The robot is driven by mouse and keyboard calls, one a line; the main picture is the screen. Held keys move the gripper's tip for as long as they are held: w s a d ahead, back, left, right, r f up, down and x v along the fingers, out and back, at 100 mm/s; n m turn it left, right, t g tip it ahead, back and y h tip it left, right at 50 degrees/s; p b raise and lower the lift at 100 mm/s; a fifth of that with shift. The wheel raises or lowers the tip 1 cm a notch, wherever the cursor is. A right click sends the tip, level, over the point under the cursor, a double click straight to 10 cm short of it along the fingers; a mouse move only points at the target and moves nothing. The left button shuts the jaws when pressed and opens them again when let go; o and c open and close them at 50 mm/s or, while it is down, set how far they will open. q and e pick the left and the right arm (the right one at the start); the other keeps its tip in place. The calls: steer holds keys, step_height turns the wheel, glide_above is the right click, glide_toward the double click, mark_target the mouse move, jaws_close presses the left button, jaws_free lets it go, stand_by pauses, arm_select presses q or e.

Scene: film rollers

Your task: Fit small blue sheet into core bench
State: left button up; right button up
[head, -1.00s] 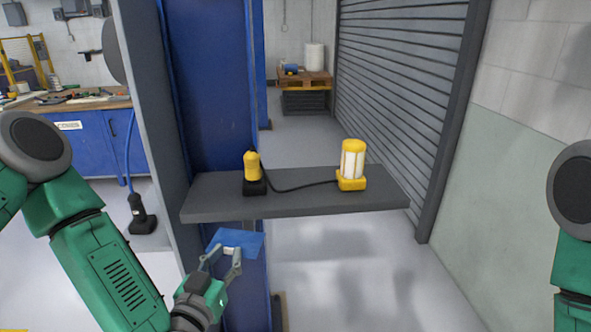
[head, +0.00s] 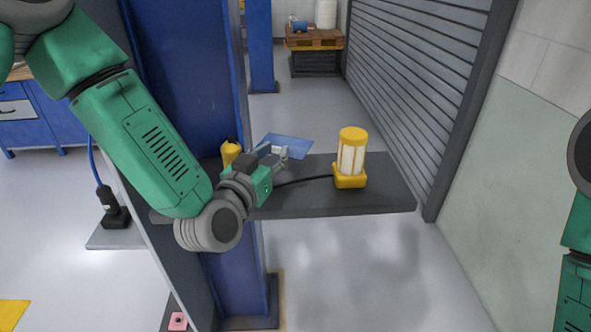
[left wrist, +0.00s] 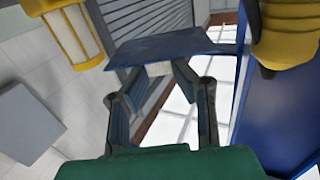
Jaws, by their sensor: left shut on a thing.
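The small blue sheet (head: 287,146) is a thin flat blue piece. My left gripper (head: 279,157) is shut on it and holds it above the dark grey shelf (head: 330,202), between the two yellow devices. In the left wrist view the sheet (left wrist: 170,45) sits across the tips of my left gripper (left wrist: 158,72), with a pale piece between the fingertips. I cannot make out a core bench for sure. My right gripper is out of view; only part of my right arm shows at the right edge.
A yellow lamp (head: 351,158) stands on the shelf, right of my left gripper. A yellow handheld device (head: 230,151) is partly hidden behind my left wrist. A blue column (head: 190,90) stands at left and a grey roller shutter (head: 425,90) at right. Open floor lies below.

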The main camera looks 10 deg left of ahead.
arm_select(q)
glide_above(275, 197)
step_height(275, 197, down, 5)
steer(key=shift+d+r, duration=0.1)
steer(key=shift+r, duration=0.05)
step_height(275, 197, down, 4)
steer(key=shift+w+f, duration=0.15)
steer(key=shift+f, duration=0.35)
steer(key=o, duration=0.9)
steer(key=shift+f, duration=0.1)
steer(key=shift+c, duration=0.2)
steer(key=s+a+b, duration=0.1)
steer(key=s+a, duration=0.1)
steer(key=s, duration=1)
